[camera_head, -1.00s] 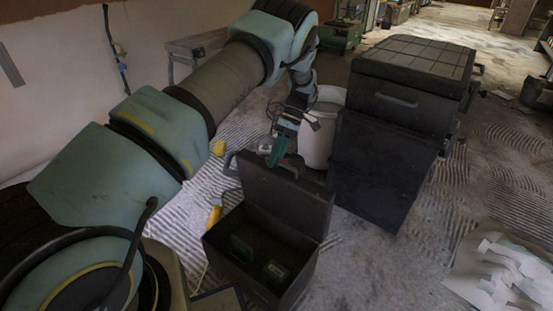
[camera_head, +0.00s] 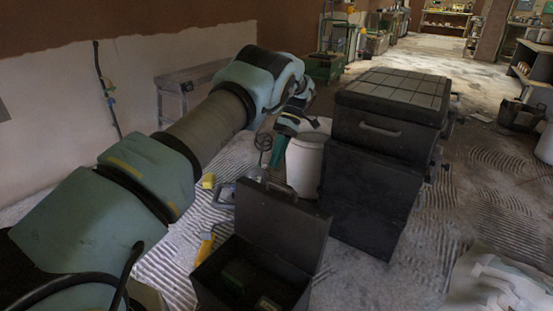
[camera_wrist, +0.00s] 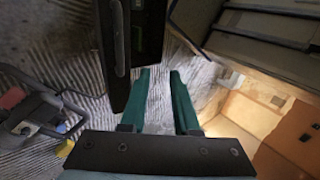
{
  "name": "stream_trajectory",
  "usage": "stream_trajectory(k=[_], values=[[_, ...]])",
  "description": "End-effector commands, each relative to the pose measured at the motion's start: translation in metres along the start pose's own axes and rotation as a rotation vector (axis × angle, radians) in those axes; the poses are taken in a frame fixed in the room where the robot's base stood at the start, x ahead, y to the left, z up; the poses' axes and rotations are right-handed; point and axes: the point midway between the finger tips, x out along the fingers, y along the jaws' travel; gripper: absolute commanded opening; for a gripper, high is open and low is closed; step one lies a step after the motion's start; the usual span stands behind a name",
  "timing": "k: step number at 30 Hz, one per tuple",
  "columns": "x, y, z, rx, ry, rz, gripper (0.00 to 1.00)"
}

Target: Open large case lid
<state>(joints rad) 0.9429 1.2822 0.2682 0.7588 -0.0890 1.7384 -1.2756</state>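A black case (camera_head: 272,272) stands open on the floor, its lid (camera_head: 283,228) raised about upright at the back. A larger black case (camera_head: 378,145) with a front handle and ribbed lid (camera_head: 392,92) tops a dark stack to the right, its lid closed. My gripper (camera_head: 280,150) is above and behind the open case's lid, apart from it. In the wrist view, my gripper's two green fingers (camera_wrist: 166,75) are apart with only floor between them. A dark panel with a handle (camera_wrist: 118,40), likely the raised lid, lies just left of them.
A white bucket (camera_head: 306,163) stands between my gripper and the stack. A yellow block (camera_head: 208,181), a grey-handled tool (camera_head: 225,195) and a yellow-handled tool (camera_head: 206,246) lie left of the open case. Crumpled pale sheets (camera_head: 497,283) lie at the lower right.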

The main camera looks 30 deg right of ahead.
Motion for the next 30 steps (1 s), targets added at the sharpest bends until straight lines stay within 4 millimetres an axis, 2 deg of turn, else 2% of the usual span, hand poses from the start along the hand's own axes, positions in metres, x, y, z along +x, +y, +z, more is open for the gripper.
stream_trajectory(k=[4,8,11,12,13,24,30], values=[[0.0,0.0,0.0,0.0,0.0,0.0,0.3],[0.0,0.001,0.0,0.022,0.0,0.006,0.16],[-0.003,0.006,0.001,0.119,0.004,0.032,0.05],[-0.005,0.009,0.002,0.183,0.006,0.048,0.0],[-0.007,0.011,0.003,0.24,0.01,0.062,0.0],[-0.043,0.048,0.018,1.1,0.166,0.26,0.0],[-0.062,0.06,0.024,1.428,0.278,0.317,0.0]])
